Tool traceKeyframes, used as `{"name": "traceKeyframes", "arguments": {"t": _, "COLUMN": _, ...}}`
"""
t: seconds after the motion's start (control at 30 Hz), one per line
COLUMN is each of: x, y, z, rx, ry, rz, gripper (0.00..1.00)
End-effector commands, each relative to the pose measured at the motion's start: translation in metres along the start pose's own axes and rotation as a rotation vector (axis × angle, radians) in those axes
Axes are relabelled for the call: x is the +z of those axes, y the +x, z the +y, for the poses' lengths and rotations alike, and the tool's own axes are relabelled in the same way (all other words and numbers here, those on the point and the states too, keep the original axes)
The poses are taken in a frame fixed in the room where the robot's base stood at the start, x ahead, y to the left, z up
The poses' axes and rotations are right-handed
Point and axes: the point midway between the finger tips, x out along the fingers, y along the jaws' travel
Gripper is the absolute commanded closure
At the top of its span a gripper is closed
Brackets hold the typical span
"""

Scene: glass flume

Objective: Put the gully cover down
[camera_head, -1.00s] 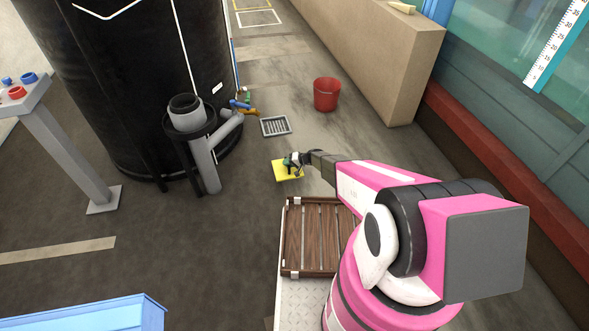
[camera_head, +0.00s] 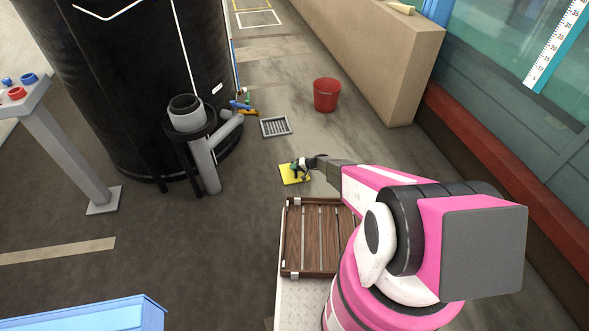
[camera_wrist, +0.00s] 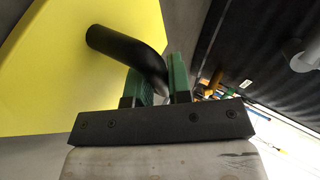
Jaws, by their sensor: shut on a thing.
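The gully cover (camera_head: 288,178) is a flat yellow plate with a black bent handle. In the wrist view the yellow plate (camera_wrist: 60,60) fills the left side, and its handle (camera_wrist: 125,45) runs between the green fingers. My gripper (camera_head: 301,170) is shut on this handle; it also shows in the wrist view (camera_wrist: 160,85). The cover is near the floor, but I cannot tell whether it touches it. The floor gully with its grey grating (camera_head: 276,126) lies beyond and a little left of the cover, apart from it.
A red bucket (camera_head: 327,95) stands on the floor beyond the gripper. The black tank (camera_head: 130,90) with a grey pipe (camera_head: 206,165) is at left. A slatted wooden crate (camera_head: 318,240) is close in front. A beige wall (camera_head: 370,60) runs at right. Floor around the cover is clear.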

Motion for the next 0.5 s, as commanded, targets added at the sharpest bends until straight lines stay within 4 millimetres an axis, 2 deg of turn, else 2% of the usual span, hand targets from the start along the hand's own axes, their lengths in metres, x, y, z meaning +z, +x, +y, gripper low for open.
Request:
{"name": "traceKeyframes", "arguments": {"t": 0.17, "x": 0.0001, "y": 0.0007, "z": 0.0009, "rx": -0.001, "ry": 0.000, "rz": 0.000, "gripper": 1.00}}
{"name": "traceKeyframes", "arguments": {"t": 0.2, "x": 0.0004, "y": 0.0007, "z": 0.0010, "rx": 0.000, "ry": 0.000, "rz": 0.000, "gripper": 0.68}}
{"name": "traceKeyframes", "arguments": {"t": 0.23, "x": 0.0003, "y": 0.0007, "z": 0.0010, "rx": 0.000, "ry": 0.000, "rz": 0.000, "gripper": 0.58}}
{"name": "traceKeyframes", "arguments": {"t": 0.27, "x": 0.0003, "y": 0.0006, "z": 0.0010, "rx": 0.000, "ry": 0.000, "rz": 0.000, "gripper": 0.56}}
{"name": "traceKeyframes", "arguments": {"t": 0.5, "x": 0.0002, "y": 0.0004, "z": 0.0007, "rx": 0.000, "ry": 0.000, "rz": 0.000, "gripper": 0.56}}
